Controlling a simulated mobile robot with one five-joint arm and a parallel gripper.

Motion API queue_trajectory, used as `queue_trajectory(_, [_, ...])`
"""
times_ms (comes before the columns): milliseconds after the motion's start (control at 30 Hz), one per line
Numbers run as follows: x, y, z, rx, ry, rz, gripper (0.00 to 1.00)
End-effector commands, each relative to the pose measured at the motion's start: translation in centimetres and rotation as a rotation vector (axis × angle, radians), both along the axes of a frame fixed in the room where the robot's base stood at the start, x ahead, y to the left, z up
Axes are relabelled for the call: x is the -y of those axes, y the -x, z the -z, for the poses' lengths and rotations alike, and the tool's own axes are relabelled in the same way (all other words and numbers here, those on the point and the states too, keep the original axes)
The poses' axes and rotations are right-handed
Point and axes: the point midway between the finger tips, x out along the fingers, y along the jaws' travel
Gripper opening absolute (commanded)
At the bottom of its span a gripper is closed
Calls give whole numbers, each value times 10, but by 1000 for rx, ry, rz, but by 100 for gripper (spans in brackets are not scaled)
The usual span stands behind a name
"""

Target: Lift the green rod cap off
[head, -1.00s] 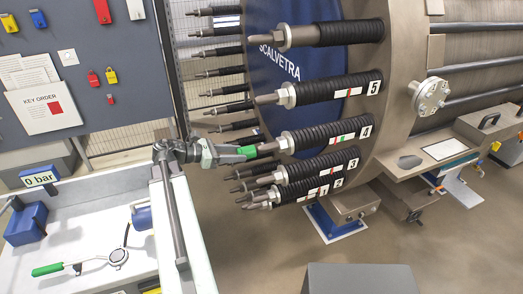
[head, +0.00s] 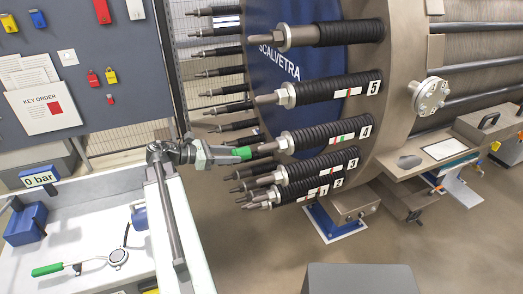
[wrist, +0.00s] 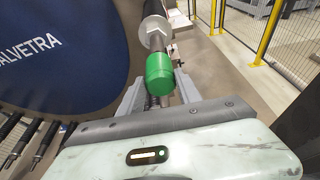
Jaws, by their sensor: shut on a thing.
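The green rod cap (head: 242,153) sits in front of the bare end of rod 4 (head: 290,142), the rod with a black sleeve and a green-striped label. My gripper (head: 218,156) comes from the left and is shut on the cap. In the wrist view the green cap (wrist: 160,72) lies between my fingers, just in front of the rod's hex nut (wrist: 155,36). Whether the rod's tip is still inside the cap I cannot tell.
Other sleeved rods lie close above (head: 330,88) and below (head: 318,165). A white bench (head: 90,235) with a green-handled gauge tool (head: 118,257) stands at left. A grey block (head: 360,279) is at the bottom.

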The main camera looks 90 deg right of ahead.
Motion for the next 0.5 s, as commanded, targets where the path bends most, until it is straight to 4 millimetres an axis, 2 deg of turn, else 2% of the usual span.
queue_trajectory(167, [-3, -7, 0, 0, 0, 0, 0])
queue_trajectory(500, [-15, -34, 0, 0, 1, -2, 0])
